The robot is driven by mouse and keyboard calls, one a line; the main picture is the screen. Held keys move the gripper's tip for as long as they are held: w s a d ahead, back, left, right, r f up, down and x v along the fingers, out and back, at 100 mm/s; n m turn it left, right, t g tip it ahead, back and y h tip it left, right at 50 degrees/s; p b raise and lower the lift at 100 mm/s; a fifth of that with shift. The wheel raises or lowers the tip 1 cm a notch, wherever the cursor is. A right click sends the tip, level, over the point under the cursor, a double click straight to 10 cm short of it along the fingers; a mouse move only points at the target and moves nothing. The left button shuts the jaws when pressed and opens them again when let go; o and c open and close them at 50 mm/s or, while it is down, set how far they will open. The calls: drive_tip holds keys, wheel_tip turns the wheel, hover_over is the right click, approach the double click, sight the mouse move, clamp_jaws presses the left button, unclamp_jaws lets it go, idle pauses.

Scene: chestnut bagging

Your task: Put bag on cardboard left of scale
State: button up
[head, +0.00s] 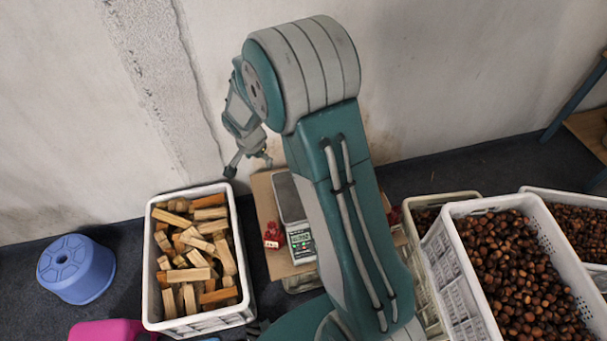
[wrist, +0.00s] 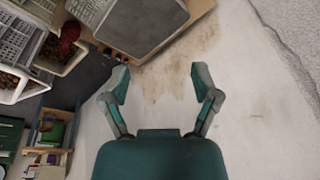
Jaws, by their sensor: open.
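A small red bag (head: 272,236) lies on the cardboard (head: 262,195), just left of the scale (head: 290,198). The scale has a grey plate and a lit green display. My gripper (head: 249,167) is above the far left part of the cardboard, near the wall, with its fingers spread and nothing between them. In the wrist view my gripper (wrist: 162,79) is open and empty, facing bare wall. The scale plate (wrist: 140,22) and the cardboard edge (wrist: 203,7) show at the top there. My arm hides the area right of the scale in the head view.
A crate of wood blocks (head: 150,290) stands left of the cardboard. A blue stool (head: 76,268) and a pink item (head: 105,331) are farther left. Crates of chestnuts (head: 465,290) stand right. A dark red item (wrist: 69,36) shows beside the scale in the wrist view. The wall is close behind.

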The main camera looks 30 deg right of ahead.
drive_tip(key=s+r+n+t+y, duration=0.1)
drive_tip(key=s+r+n, duration=0.3)
drive_tip(key=s+r, duration=0.6)
drive_tip(key=s+r+n+t, duration=0.1)
drive_tip(key=s+r+n, duration=0.2)
drive_tip(key=s+r, duration=0.7)
drive_tip(key=s+r+n+t, duration=0.1)
drive_tip(key=s+r+n, duration=0.2)
drive_tip(key=s, duration=0.4)
drive_tip(key=shift+s+r+n+y, duration=0.2)
drive_tip(key=shift+r+n+y, duration=0.2)
drive_tip(key=shift+r, duration=0.35)
